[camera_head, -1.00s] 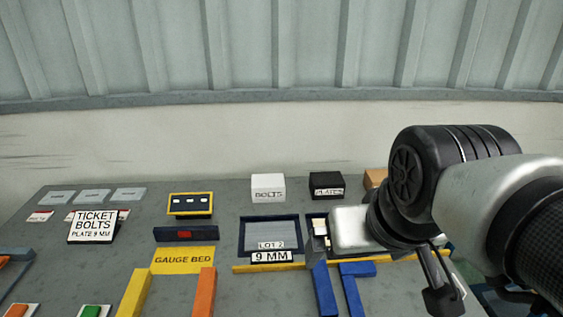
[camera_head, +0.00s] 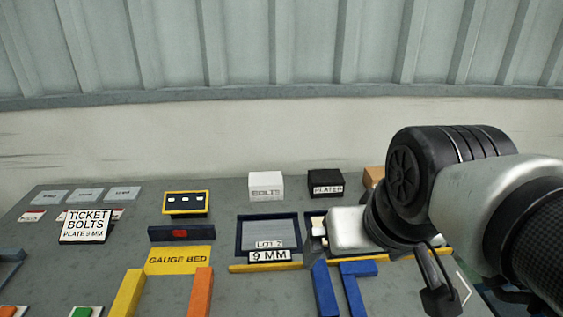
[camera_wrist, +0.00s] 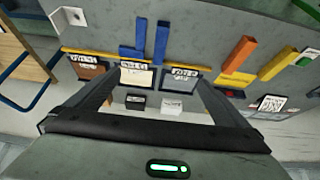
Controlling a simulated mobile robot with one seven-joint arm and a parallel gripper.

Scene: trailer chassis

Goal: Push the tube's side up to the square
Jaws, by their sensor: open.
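A straight blue bar (camera_head: 324,290) and a blue L-shaped piece (camera_head: 354,287) lie side by side on the bench, with a narrow gap between them. In the wrist view the straight bar (camera_wrist: 160,42) and the L-shaped piece (camera_wrist: 138,38) lie beyond my fingers. My gripper (camera_head: 317,234) is open and empty, above the bench behind the blue pieces. It also shows in the wrist view (camera_wrist: 155,78). My arm covers part of the bench at right.
An orange bar (camera_head: 200,291) and a yellow bar (camera_head: 129,292) lie to the left, by the yellow gauge bed plate (camera_head: 180,260). A yellow strip (camera_head: 265,267) runs behind the blue pieces. A framed tray (camera_head: 270,219), a white box (camera_head: 266,186) and a black box (camera_head: 326,183) stand farther back.

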